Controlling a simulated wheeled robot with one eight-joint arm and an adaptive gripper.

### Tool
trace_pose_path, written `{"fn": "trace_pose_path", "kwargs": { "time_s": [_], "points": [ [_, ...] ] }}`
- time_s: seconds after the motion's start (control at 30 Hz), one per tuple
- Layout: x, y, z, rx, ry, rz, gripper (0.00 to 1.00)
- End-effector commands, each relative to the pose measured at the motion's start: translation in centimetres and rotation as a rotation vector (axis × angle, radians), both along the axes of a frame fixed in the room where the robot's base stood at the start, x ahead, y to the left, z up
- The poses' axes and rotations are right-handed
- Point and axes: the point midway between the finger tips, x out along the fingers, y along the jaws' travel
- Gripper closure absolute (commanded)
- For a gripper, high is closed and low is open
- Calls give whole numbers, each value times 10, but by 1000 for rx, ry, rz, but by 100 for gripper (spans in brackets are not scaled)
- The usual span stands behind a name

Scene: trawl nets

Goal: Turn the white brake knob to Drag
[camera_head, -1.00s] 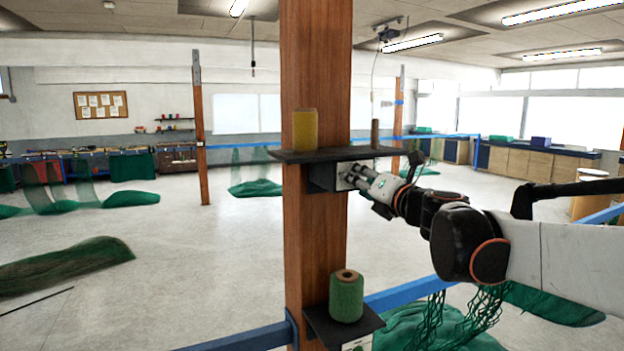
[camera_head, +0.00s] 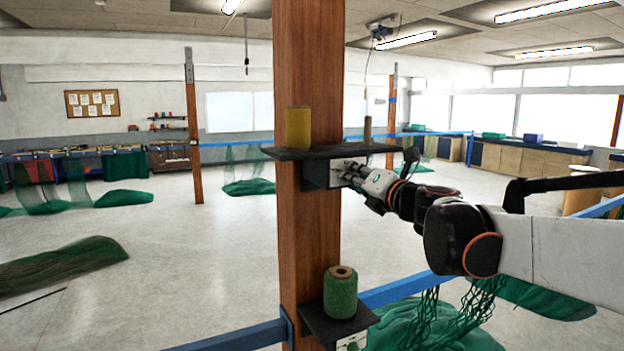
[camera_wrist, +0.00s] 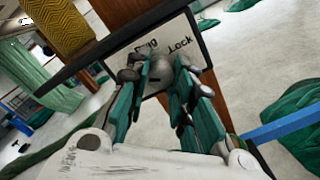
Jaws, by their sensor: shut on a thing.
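The white brake knob (camera_wrist: 166,76) sits on a pale label plate (camera_wrist: 188,25) with the words "Drag" and "Lock" in the wrist view. The knob looks round and greyish, with a small dark mark near its lower edge. "Drag" is above the knob and "Lock" is to its upper right. My gripper (camera_wrist: 158,80) is shut on the knob, with teal-padded fingers on both sides that hide part of it. In the head view my gripper (camera_head: 346,173) reaches from the right to the box under the dark shelf on the wooden post. The knob itself is too small to make out there.
The dark shelf (camera_head: 345,152) just above my gripper holds a yellow twine spool (camera_head: 298,127) and a thin brown peg (camera_head: 367,130). A green spool (camera_head: 340,292) stands on a lower shelf. A blue rail (camera_head: 400,288) crosses below my arm.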

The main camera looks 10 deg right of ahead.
Motion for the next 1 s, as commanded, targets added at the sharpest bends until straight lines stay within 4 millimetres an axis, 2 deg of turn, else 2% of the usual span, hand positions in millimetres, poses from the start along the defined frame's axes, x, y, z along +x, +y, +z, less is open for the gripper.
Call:
{"fn": "trace_pose_path", "kwargs": {
  "time_s": [1.0],
  "points": [
    [0,-1,0,791,257,-1,100]
  ]
}}
